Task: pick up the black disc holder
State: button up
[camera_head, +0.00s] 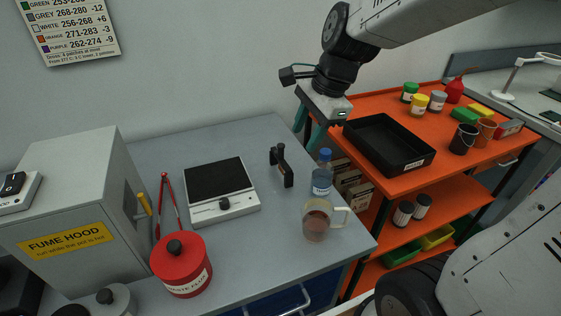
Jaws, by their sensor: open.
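A small black upright piece (282,166), which appears to be the black disc holder, stands on the grey bench (245,142) between the scale and the blue-capped bottle. Its details are too small to make out. My gripper (311,132) hangs from my arm at upper centre, to the right of the holder and apart from it. Its teal fingers point down near the bench's back right corner and the orange cart's left edge. The gripper is open, and nothing shows between its fingers, though its body partly hides them.
A flat scale (221,190) stands left of the holder. A blue-capped bottle (322,174) and a glass beaker (317,222) stand to its right. A red canister (182,266), tongs (169,200) and the fume hood (75,215) fill the left. The orange cart (375,192) holds a black tray (428,162).

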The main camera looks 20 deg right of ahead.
aim_at(283, 145)
jog(key=w+d+f+m, duration=0.2)
jog(key=w+f+m, duration=0.4)
jog(key=w+m, duration=0.4)
jog(key=shift+t+y, duration=0.4)
jog(key=shift+t, duration=0.1)
jog(key=x, duration=0.3)
jog(key=a+x, duration=0.1)
jog(key=x, duration=0.3)
jog(key=shift+s+a+f, duration=0.1)
jog(key=shift+f, duration=0.05)
grip_shut()
